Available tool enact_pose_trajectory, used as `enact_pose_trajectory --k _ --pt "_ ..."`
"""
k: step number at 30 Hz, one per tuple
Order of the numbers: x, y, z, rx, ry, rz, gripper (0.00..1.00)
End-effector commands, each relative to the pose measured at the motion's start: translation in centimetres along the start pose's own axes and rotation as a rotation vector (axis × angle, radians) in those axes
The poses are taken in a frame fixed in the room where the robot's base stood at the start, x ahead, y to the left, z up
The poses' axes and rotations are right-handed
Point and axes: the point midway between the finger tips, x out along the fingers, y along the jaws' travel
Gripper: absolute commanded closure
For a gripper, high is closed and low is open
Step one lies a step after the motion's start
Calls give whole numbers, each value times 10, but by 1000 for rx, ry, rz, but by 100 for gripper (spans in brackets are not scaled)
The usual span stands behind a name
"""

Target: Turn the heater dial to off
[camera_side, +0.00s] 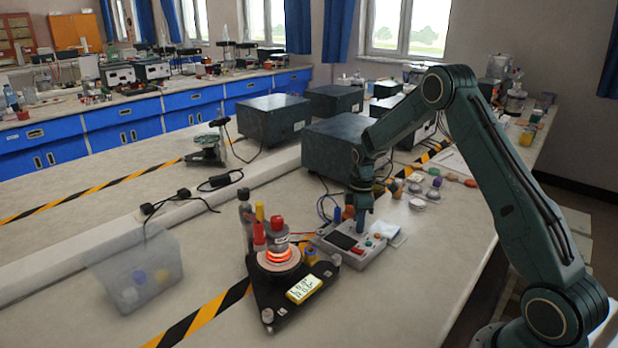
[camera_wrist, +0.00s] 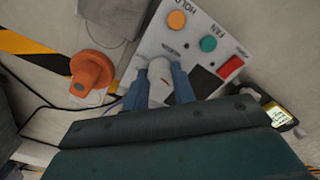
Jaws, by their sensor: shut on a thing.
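The heater's control panel (camera_side: 350,246) is a pale box on the bench with a dark screen and coloured buttons. In the wrist view the panel (camera_wrist: 210,22) shows an orange button, a green button, a red switch and the words HOLD and FAN. My gripper (camera_side: 363,222) points down over the panel. In the wrist view my gripper (camera_wrist: 160,88) has its blue fingers on either side of a whitish dial (camera_wrist: 158,68), shut on it. The dial's setting cannot be read. The heater coil (camera_side: 278,254) glows orange on a black triangular base.
A yellow meter (camera_side: 303,288) sits on the heater's base. A clear bin (camera_side: 135,270) stands at the left. Dark equipment boxes (camera_side: 338,145) stand behind the panel. An orange object (camera_wrist: 92,72) lies beside the panel in the wrist view.

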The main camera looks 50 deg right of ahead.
Motion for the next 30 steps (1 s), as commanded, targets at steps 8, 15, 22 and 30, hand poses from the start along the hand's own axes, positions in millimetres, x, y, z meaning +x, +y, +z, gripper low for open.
enact_pose_trajectory --k 8,15,22,30 --pt "0 0 -1 -162 2 3 97" --pt "0 0 -1 -213 2 3 97" --pt "0 0 -1 -219 2 2 97" --pt "0 0 -1 -217 2 2 52"
